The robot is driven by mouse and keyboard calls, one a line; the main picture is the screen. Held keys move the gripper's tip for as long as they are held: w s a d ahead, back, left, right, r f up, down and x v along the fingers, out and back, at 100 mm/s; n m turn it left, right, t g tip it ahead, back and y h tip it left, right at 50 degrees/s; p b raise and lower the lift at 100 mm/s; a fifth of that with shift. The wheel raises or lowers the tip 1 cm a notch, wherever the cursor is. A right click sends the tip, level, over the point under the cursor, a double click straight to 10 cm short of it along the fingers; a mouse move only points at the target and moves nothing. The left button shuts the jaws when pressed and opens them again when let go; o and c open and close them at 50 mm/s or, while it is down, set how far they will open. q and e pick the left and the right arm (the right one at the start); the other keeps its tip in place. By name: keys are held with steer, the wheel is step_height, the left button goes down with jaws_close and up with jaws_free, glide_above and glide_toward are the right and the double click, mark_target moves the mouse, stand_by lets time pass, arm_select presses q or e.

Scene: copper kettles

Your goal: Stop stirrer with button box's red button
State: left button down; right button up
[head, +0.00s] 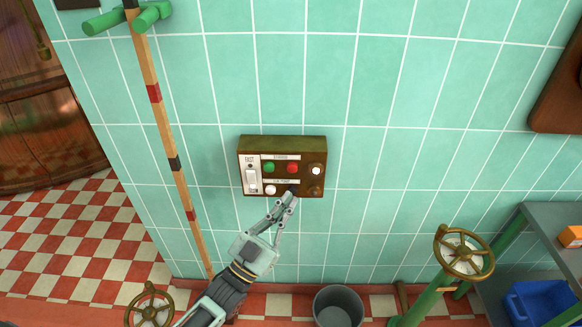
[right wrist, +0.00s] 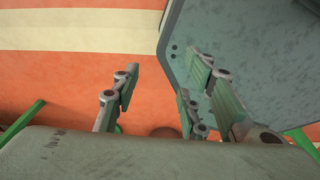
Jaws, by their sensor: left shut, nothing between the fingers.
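The button box (head: 249,142) is a brown box on the green tiled wall, in the middle of the head view. Its red button (head: 292,168) is in the upper row, between a green button (head: 269,167) and a white one (head: 316,170). My left gripper (head: 292,194) is shut and empty, with its fingertips at the lower edge of the box, below the red button. The fingertips cover part of the lower row; I cannot tell whether they touch the box. My right gripper (right wrist: 160,95) shows in the right wrist view, its fingers apart with nothing between them. The stirrer cannot be made out.
A striped pole (head: 157,100) stands left of the box. A grey bucket (head: 338,307) is on the floor below. A brass handwheel (head: 464,251) on a green pipe and a shelf (head: 550,220) with a blue bin (head: 541,301) are at right. A copper kettle (head: 40,120) is far left.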

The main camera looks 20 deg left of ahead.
mark_target(292, 168)
arm_select(q)
steer(key=w+a+b, duration=0.2)
steer(key=w+b, duration=0.2)
steer(key=w, duration=0.4)
steer(key=shift+w+a, duration=0.25)
steer(key=shift+w, duration=0.05)
stand_by(0.4)
steer(key=shift+w+f, duration=0.1)
steer(key=shift+w, duration=0.05)
stand_by(0.9)
steer(key=shift+w+a+b, duration=0.1)
steer(key=shift+w+b, duration=0.15)
steer(key=shift+b, duration=0.05)
